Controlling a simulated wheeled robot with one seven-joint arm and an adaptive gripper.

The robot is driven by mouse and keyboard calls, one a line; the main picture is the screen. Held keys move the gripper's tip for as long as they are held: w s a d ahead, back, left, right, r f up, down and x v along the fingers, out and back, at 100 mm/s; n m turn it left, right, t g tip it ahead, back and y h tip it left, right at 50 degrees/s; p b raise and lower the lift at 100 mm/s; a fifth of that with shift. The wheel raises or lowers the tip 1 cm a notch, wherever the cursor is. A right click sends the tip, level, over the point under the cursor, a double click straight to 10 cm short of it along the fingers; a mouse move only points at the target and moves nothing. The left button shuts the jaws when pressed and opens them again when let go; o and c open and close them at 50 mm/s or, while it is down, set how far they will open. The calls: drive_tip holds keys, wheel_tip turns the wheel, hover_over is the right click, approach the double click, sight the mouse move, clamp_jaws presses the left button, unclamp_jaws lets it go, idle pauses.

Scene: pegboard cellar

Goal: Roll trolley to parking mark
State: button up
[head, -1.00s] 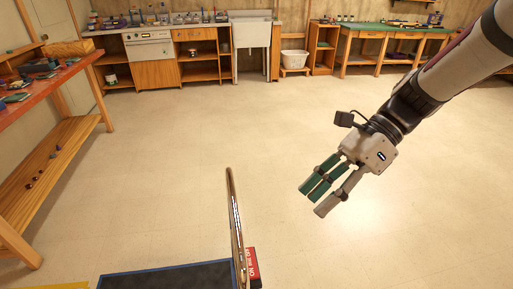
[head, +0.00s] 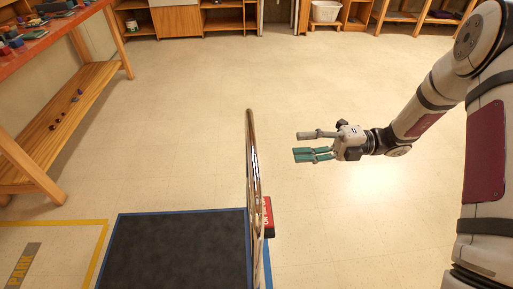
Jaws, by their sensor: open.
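The trolley is in the lower middle of the head view. Its dark platform (head: 180,250) has a blue rim, and a shiny metal push handle (head: 252,150) stands upright at its right end. A red label block (head: 268,216) with white lettering sits just right of the handle. The parking mark (head: 100,236) is a yellow outline on the floor at the lower left, partly cut off by the frame, with "PARK" lettering on a grey patch. The platform lies to the right of it. My gripper (head: 298,145) is open and empty, right of the handle, its fingers pointing left toward it, apart from it.
A red-topped workbench (head: 50,45) with a wooden lower shelf (head: 60,125) stands at the left, close to the parking mark. Wooden cabinets (head: 180,20) and a white basket (head: 326,11) line the back. The floor between is clear.

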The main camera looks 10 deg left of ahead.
sight(252, 149)
drive_tip(key=p+x, duration=0.2)
drive_tip(key=x, duration=1.1)
drive_tip(key=shift+s+a, duration=0.1)
drive_tip(key=shift+a, duration=0.1)
drive_tip(key=shift+f, duration=0.1)
clamp_jaws()
